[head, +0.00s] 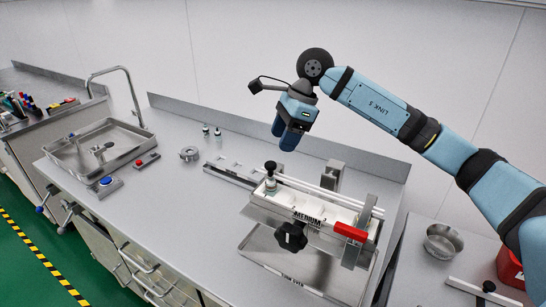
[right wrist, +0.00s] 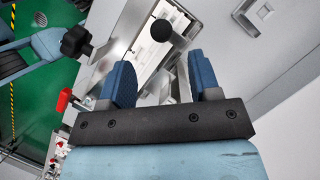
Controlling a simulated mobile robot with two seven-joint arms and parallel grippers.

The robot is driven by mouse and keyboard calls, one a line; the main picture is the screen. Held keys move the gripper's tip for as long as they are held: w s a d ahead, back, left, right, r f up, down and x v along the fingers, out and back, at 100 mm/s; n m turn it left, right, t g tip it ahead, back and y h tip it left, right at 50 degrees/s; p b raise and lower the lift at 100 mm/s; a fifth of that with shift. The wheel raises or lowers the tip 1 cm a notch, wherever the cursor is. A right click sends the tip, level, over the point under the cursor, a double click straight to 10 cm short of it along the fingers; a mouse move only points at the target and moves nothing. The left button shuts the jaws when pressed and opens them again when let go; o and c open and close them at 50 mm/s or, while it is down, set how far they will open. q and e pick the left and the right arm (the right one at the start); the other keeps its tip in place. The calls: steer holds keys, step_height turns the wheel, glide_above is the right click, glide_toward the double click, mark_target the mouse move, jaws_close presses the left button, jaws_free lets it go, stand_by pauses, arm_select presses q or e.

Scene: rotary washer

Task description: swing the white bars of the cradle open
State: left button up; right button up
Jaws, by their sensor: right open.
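The cradle (head: 307,228) is a metal unit marked MEDIUM on the bench. Its thin white bars (head: 325,194) lie lengthwise along its top, roughly parallel and level. A black-topped knob (head: 270,167) stands at the left end of the bars, and it also shows in the right wrist view (right wrist: 161,30). A black star knob (head: 290,236) is on the front, and a red handle (head: 350,232) is at the right. My right gripper (head: 284,140) is open and empty above and behind the cradle's left end; its spread blue fingers show in the right wrist view (right wrist: 165,82). My left gripper does not show.
A steel tray (head: 275,262) marked TURN OVER lies below the cradle. A sink (head: 100,145) with a tap, blue and red buttons, a metal ring (head: 189,154) and small bottles are to the left. A steel bowl (head: 443,241) is at the right. The bench front-left of the cradle is clear.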

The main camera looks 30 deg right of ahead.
mark_target(272, 163)
steer(key=x, duration=0.7)
steer(key=shift+p, duration=0.4)
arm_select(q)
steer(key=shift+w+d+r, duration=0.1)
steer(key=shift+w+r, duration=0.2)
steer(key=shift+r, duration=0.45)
arm_select(e)
steer(key=shift+w, duration=0.1)
jaws_close()
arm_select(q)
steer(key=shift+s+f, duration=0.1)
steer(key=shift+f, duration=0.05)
arm_select(e)
steer(key=shift+d, duration=0.1)
